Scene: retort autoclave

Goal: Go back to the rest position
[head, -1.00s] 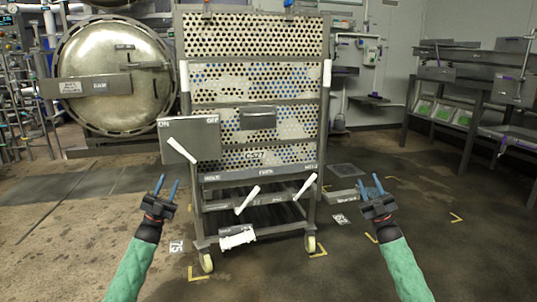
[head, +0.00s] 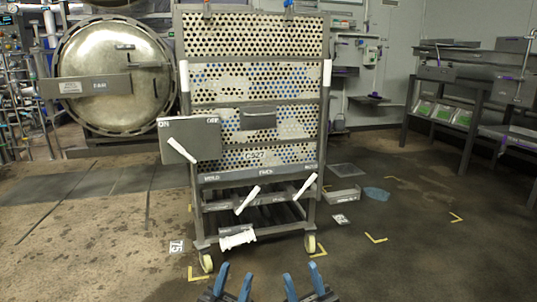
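My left gripper (head: 236,271) and my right gripper (head: 301,271) are side by side at the bottom middle of the head view. Each shows two blue fingers pointing up and spread apart, with nothing between them. Both are in front of the wheeled rack cart (head: 265,178) and touch nothing that I can see. My forearms are out of view below the picture's edge.
The cart has perforated panels, white handles and an ON/OFF box (head: 188,139). A round autoclave door (head: 115,75) is at the back left. Steel benches (head: 470,85) stand at the right. Yellow marks lie on the open floor, and a blue disc (head: 377,194) lies right of the cart.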

